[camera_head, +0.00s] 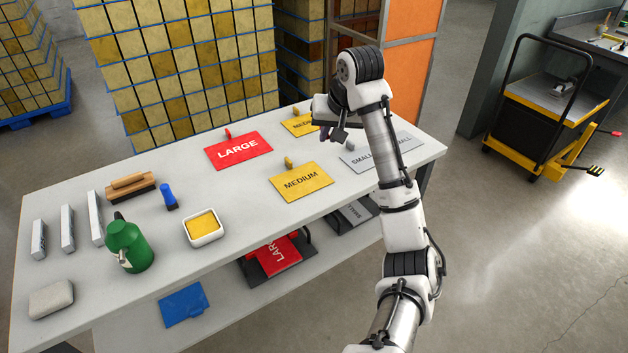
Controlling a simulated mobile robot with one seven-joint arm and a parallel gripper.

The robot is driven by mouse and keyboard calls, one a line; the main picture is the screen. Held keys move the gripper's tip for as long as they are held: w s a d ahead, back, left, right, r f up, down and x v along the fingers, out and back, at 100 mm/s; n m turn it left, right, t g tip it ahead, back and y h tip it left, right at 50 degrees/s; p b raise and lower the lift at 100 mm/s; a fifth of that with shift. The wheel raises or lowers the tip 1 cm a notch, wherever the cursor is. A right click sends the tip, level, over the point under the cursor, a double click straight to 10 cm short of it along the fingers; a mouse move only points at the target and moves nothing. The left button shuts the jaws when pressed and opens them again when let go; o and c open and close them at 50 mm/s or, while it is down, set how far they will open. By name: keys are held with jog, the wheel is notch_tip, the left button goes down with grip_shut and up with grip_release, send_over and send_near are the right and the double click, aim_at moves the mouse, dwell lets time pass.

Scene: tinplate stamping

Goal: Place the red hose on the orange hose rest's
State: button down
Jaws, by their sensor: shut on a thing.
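My gripper (334,133) is over the far right part of the table, near the yellow and grey cards. It is shut on a small, dark reddish thing that is mostly hidden by the fingers and too small to identify. I cannot make out a red hose or an orange hose rest in this view. A small red piece (228,132) stands at the back edge of the red LARGE card (239,150).
The white table (225,263) bears yellow MEDIUM cards (300,183), a grey SMALL card (365,158), a green bottle (128,245), a sponge tray (203,227), a brush (131,187) and a blue-handled tool (169,197). Stacked yellow blocks (180,60) stand behind. A cart (540,105) stands right.

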jog(key=b, duration=0.1)
send_over(324, 202)
jog(key=s, duration=0.2)
jog(key=f, duration=1.4)
jog(key=shift+w+d+f, duration=0.1)
jog(key=shift+w+d, duration=0.15)
jog(key=shift+d, duration=0.05)
jog(key=shift+w+d+f, duration=0.1)
jog(key=shift+f, duration=0.65)
jog(key=shift+f+p, duration=0.65)
jog(key=shift+f, duration=1.35)
jog(key=shift+f, duration=0.45)
jog(key=c, duration=1.5)
grip_release()
jog(key=shift+o, duration=0.2)
jog(key=shift+r, duration=0.15)
